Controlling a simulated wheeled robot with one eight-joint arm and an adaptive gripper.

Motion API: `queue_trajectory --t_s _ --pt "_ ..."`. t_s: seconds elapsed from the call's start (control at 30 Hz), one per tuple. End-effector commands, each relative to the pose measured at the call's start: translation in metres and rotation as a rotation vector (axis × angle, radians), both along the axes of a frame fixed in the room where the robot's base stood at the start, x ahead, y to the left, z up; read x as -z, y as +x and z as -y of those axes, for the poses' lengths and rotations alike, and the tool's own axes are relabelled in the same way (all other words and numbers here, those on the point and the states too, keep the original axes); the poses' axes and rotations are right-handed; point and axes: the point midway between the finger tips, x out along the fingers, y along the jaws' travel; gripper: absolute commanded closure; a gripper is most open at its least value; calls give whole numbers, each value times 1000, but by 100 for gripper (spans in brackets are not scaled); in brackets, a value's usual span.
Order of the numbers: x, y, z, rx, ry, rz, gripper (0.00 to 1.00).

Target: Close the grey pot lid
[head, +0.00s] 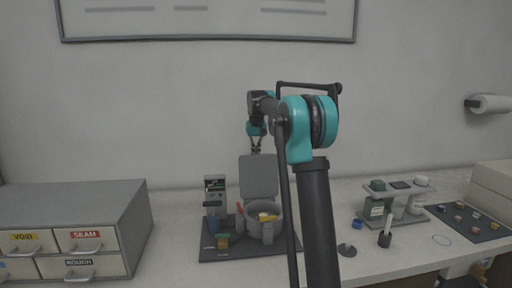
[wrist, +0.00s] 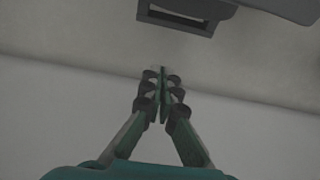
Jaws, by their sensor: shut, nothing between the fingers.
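The grey pot (head: 266,229) stands on a dark mat (head: 232,254) on the counter, with something yellow inside it. Its grey lid (head: 259,177) stands up, open, at the back of the pot. My gripper (head: 256,150) is above and just behind the top of the lid in the head view, apart from it as far as I can tell. In the wrist view my gripper (wrist: 162,72) is shut and empty, pointing toward a dark grey part with a slot (wrist: 180,20) at the top, which looks like part of the lid.
On the mat, left of the pot, are a small grey device (head: 214,195) and several small coloured items. A drawer cabinet (head: 75,230) stands at the left. A grey stand (head: 397,195) with jars and a dark tray (head: 468,220) are at the right.

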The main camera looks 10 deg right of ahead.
Motion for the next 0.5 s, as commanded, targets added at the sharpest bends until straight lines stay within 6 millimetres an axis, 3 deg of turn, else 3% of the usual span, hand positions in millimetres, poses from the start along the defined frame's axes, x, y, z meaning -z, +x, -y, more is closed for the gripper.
queue_trajectory --t_s 0.13,0.3,0.5 --pt "27 2 0 0 0 0 100" --pt "19 -21 0 0 0 0 100" --pt "16 -34 0 0 0 0 100"
